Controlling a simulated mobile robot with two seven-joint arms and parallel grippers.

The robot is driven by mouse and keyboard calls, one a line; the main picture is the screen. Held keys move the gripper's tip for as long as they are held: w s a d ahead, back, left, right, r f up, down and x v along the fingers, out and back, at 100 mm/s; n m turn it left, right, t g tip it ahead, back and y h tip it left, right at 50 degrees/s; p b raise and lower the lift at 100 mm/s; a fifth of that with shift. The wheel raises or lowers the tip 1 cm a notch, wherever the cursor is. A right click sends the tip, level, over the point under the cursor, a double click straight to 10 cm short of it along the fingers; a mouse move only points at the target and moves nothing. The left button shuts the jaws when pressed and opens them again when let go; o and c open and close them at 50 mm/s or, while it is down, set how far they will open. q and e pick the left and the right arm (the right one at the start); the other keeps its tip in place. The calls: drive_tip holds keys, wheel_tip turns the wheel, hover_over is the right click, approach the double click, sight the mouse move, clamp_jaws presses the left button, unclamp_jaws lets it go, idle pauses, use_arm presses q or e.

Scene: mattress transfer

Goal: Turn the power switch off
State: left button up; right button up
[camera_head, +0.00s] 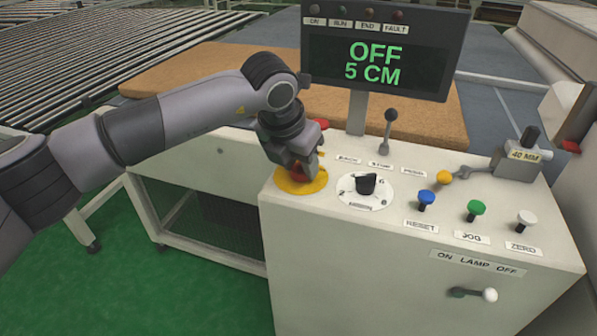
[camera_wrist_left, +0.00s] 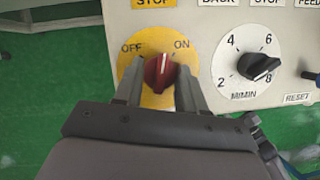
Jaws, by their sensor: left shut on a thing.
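The power switch is a red knob (camera_wrist_left: 158,73) on a round yellow plate (camera_wrist_left: 128,65) marked OFF at the left and ON at the right. In the left wrist view the knob's pale mark points nearly straight up, between the two words. My left gripper (camera_wrist_left: 158,92) is shut on the red knob, one finger on each side. In the head view my left gripper (camera_head: 302,172) comes down over the yellow plate (camera_head: 301,187) and mostly hides the knob. The display (camera_head: 385,50) reads OFF and 5 CM in green. My right gripper is not in view.
A black dial (camera_head: 366,186) sits just right of the switch. Blue (camera_head: 427,197), green (camera_head: 476,208) and white (camera_head: 526,219) buttons follow further right. A black lever (camera_head: 389,125) stands behind them. A lamp switch (camera_head: 488,295) is on the front panel.

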use_arm(q)
drive_tip(key=shift+f+n+b, duration=0.2)
drive_tip(key=shift+n+b, duration=0.25)
drive_tip(key=shift+n, duration=0.15)
drive_tip(key=shift+d+n+y+b, duration=0.1)
drive_tip(key=shift+n+y+b, duration=0.4)
drive_tip(key=shift+n+b, duration=0.4)
drive_tip(key=n+y+b, duration=0.1)
drive_tip(key=n+b, duration=0.1)
drive_tip(key=shift+d+n+t, duration=0.1)
drive_tip(key=shift+n+t, duration=0.2)
drive_tip(key=shift+n, duration=0.1)
drive_tip(key=n+y+b, duration=0.1)
drive_tip(key=n, duration=0.1)
drive_tip(key=shift+r+n+b, duration=0.15)
drive_tip(key=shift+n+b, duration=0.15)
drive_tip(key=shift+d+r+n+y+b, duration=0.1)
drive_tip(key=shift+n+y+b, duration=0.5)
drive_tip(key=shift+n, duration=1)
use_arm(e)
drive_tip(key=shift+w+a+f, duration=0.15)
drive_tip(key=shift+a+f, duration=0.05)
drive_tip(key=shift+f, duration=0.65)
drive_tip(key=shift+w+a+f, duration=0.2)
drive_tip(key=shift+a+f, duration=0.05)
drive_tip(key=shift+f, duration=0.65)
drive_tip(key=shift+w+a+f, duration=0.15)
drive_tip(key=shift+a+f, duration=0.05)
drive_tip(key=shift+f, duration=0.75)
